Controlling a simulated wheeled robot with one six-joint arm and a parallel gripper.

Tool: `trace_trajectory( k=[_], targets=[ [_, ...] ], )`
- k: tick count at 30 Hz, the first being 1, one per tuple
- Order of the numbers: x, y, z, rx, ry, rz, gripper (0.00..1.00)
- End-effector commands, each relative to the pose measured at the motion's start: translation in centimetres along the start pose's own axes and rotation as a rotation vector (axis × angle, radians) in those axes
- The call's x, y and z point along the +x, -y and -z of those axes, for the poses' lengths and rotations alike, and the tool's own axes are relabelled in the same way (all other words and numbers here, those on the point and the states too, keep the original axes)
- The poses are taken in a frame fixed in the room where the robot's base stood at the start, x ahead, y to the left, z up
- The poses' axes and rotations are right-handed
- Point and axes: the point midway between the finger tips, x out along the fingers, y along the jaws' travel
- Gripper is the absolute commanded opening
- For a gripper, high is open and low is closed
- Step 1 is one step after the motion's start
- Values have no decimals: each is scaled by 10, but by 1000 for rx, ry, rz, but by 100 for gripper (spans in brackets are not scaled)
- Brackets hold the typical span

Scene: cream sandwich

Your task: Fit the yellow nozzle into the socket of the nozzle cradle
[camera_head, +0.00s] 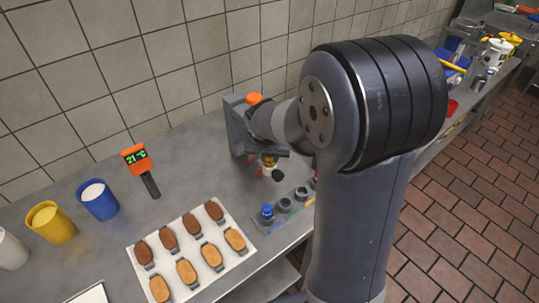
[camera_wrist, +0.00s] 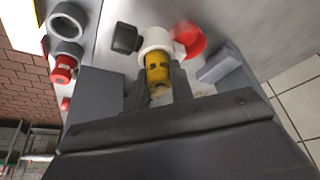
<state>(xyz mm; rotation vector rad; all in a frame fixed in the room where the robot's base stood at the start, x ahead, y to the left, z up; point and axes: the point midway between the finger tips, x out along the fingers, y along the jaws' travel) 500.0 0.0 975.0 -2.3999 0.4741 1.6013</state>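The yellow nozzle (camera_wrist: 157,70) is at a white collar (camera_wrist: 157,40) in the wrist view, and its yellow also shows in the head view (camera_head: 269,163). My gripper (camera_wrist: 160,92) has one finger on each side of the nozzle and looks shut on it; the exact contact is partly hidden. The nozzle cradle (camera_head: 272,228) is a grey rack at the counter's front edge. It holds a blue nozzle (camera_head: 267,211), and grey sockets show beside it. A red nozzle (camera_wrist: 63,68) and an empty ring socket (camera_wrist: 68,20) show in the wrist view.
A grey upright stand (camera_head: 236,125) with an orange knob (camera_head: 254,98) is by the tiled wall. A white tray (camera_head: 219,262) of biscuits lies at front. A black knob (camera_wrist: 125,38) is near the collar.

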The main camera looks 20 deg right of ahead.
Motion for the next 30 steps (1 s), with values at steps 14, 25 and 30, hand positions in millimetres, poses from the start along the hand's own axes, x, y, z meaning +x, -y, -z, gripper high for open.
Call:
trace_trajectory(
  k=[14,25,30],
  targets=[
    [0,0,0,0,0,0,44],
    [-39,1,2,1,-6,3,44],
    [-75,1,2,-1,-6,3,44]
  ],
)
